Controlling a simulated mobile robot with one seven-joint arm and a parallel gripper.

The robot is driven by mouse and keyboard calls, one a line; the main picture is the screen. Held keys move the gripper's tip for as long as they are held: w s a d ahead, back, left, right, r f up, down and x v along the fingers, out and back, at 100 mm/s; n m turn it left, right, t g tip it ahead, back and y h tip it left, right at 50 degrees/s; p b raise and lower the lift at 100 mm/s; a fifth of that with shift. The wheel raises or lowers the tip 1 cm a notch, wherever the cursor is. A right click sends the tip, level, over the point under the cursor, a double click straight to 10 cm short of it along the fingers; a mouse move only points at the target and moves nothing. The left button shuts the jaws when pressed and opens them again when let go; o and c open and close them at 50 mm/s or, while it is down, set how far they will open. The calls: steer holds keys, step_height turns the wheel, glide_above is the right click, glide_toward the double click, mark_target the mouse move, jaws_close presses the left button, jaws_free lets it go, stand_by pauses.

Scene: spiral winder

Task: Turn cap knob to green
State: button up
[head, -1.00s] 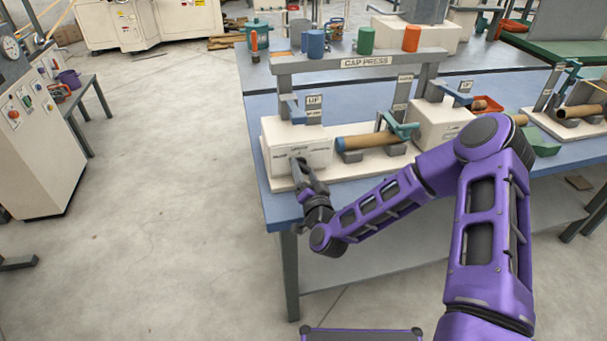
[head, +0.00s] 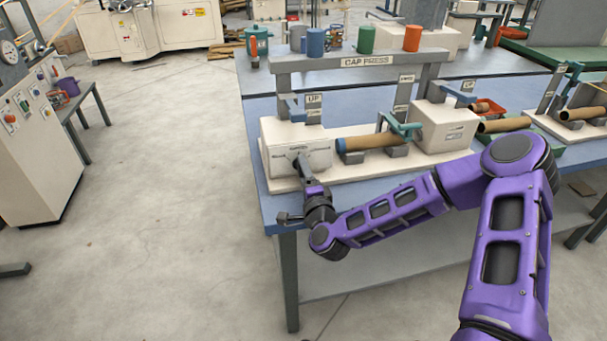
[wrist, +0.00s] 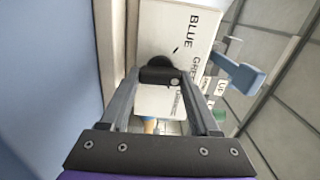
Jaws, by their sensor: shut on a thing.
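The cap knob (wrist: 158,76) is a dark knob on the front of the white left box (head: 296,136) of the cap press. The wrist view shows the labels BLUE (wrist: 191,28) and GREEN (wrist: 195,66) on the box face, with a third label partly hidden by the fingers. My gripper (wrist: 162,78) is shut on the knob, one finger on each side. In the head view, my gripper (head: 301,168) reaches the box front from below and mostly hides the knob. I cannot tell which label the knob points to.
A cardboard tube (head: 372,142) with a blue end lies on the press right of the box. Blue, green and orange caps (head: 367,39) stand on the beam above.

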steer(key=shift+m, duration=0.3)
steer(key=o, duration=1.4)
steer(key=shift+c, duration=0.2)
steer(key=p+v, duration=0.6)
steer(key=v, duration=1.1)
steer(key=shift+s+p, duration=0.25)
steer(key=shift+p, duration=0.15)
